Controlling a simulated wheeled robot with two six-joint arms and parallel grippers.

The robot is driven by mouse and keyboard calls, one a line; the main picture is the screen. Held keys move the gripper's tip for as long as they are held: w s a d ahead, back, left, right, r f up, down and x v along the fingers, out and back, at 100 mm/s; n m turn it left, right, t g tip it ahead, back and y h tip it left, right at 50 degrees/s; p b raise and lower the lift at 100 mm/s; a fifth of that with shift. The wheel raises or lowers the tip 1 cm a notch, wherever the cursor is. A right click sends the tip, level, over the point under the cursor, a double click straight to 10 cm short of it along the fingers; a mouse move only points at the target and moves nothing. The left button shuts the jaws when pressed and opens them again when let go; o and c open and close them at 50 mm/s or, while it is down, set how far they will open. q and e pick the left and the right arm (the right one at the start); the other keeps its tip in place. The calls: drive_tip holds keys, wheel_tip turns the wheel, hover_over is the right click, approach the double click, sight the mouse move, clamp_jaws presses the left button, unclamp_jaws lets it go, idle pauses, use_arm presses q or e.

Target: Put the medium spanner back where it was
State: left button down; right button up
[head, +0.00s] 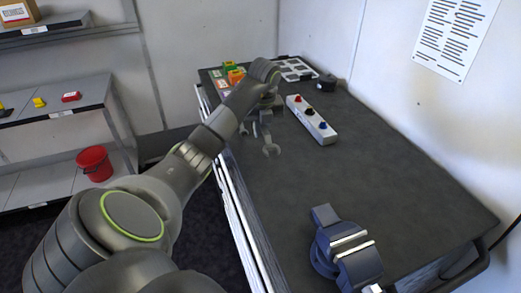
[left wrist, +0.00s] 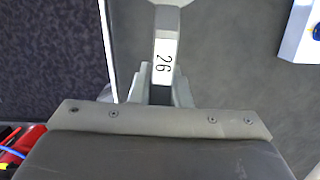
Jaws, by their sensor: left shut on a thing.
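A grey metal spanner (head: 271,148) shows in the head view near the left edge of the dark workbench. Its open end points towards the front of the bench. The rear part of the spanner is hidden by the gripper. I cannot tell whether the spanner touches the bench. My right gripper is not in view.
A white box (head: 312,119) with red, black and blue knobs lies right of the gripper. A blue vise (head: 345,250) stands at the bench's front. The bench middle (head: 375,155) is clear.

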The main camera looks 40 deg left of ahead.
use_arm(q)
drive_tip(key=n+b, duration=0.1)
drive_tip(key=b, duration=0.5)
hover_over(260, 159)
drive_tip(key=f, duration=0.5)
drive_tip(key=shift+s+d+f, duration=0.2)
drive_tip(key=shift+d+f, duration=0.05)
drive_tip(key=shift+f, duration=0.05)
drive_tip(key=shift+f+p, duration=0.25)
drive_tip(key=shift+p, duration=0.45)
wheel_tip(260, 159, down, 4)
drive_tip(key=shift+r+p, duration=0.2)
drive_tip(key=shift+p, duration=0.25)
drive_tip(key=shift+f, duration=0.1)
